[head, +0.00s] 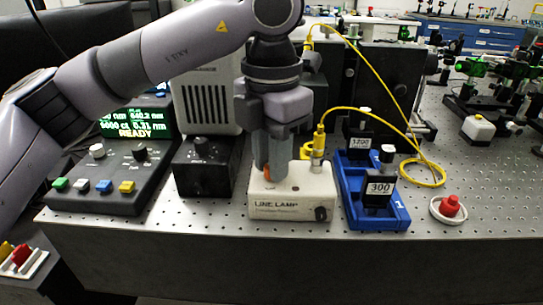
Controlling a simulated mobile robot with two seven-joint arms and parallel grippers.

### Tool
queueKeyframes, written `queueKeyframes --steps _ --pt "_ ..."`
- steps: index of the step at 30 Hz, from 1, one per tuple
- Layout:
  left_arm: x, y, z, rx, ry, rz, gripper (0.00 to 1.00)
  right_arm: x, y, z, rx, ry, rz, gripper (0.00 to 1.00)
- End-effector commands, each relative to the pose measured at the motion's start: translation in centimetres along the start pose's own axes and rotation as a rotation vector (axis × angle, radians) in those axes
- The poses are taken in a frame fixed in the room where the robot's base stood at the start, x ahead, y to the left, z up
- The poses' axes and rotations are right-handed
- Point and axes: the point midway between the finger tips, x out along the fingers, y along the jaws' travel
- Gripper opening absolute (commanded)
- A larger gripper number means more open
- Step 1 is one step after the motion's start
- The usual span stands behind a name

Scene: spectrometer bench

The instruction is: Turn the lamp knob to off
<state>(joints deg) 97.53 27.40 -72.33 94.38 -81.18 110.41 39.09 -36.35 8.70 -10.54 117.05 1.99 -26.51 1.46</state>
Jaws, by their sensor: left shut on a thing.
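The white LINE LAMP box (279,209) stands near the bench's front edge. Its black knob (321,213) is at the right end of the front face; I cannot read its setting. My left gripper (270,172) points down over the left part of the box top. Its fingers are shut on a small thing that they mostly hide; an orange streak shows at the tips. The gripper is apart from the black knob, up and to its left. My right gripper is not in view.
A blue rack (394,217) with a 300 plate stands right of the lamp. A yellow cable (372,112) loops behind it. A control console (105,186) with buttons and a black knob box (204,176) are to the left. A red cap (449,205) lies in a white dish.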

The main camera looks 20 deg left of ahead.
Motion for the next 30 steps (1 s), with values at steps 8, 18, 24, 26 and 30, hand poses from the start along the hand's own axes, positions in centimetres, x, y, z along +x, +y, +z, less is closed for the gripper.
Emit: queueKeyframes --steps 8,18,24,26,30 --pt "-0.13 0.03 0.04 -0.043 -0.003 0.0 0.0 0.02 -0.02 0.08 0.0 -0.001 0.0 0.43" --pt "-0.15 0.04 0.04 -0.045 -0.003 0.0 0.0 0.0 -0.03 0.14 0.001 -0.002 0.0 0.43" --pt "-0.11 0.03 0.03 -0.044 -0.002 0.0 0.48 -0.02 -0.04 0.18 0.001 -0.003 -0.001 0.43" --pt "-0.09 0.03 0.02 -0.044 -0.002 0.0 0.48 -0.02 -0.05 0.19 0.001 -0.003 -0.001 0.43" --pt "-0.21 0.02 0.02 -0.043 -0.002 0.0 0.48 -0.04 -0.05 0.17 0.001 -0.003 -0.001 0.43"
